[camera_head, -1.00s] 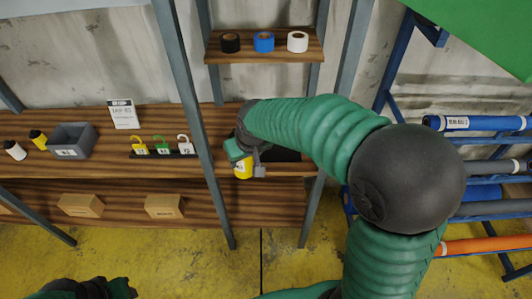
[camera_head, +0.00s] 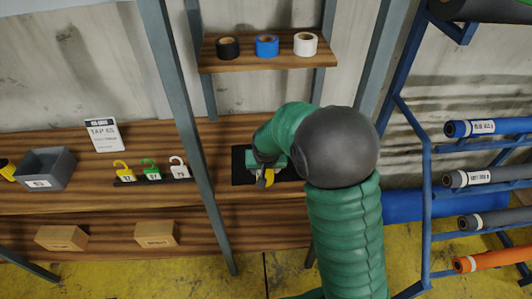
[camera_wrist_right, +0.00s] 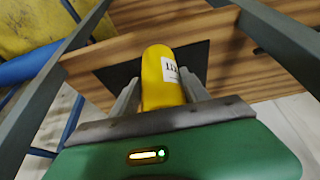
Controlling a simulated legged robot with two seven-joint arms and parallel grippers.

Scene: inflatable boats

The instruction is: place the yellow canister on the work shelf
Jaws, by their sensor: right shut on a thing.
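The yellow canister (camera_wrist_right: 163,75) is between the two fingers of my right gripper (camera_wrist_right: 160,92), with its white label facing the wrist camera. In the head view the right gripper (camera_head: 264,177) is over the wooden work shelf (camera_head: 235,197), and only a small part of the canister (camera_head: 269,177) shows below it. A black mat (camera_head: 240,172) lies on the shelf under the gripper; it also shows in the wrist view (camera_wrist_right: 117,72). I cannot tell whether the canister touches the mat. My left gripper is out of view.
Shelf posts (camera_head: 187,120) stand either side of the gripper. A small upper shelf (camera_head: 290,62) holds black, blue and white tape rolls. Padlocks (camera_head: 150,170), a grey bin (camera_head: 45,168) and a sign (camera_head: 104,135) are to the left. A blue rack with rolls (camera_head: 485,178) is at right.

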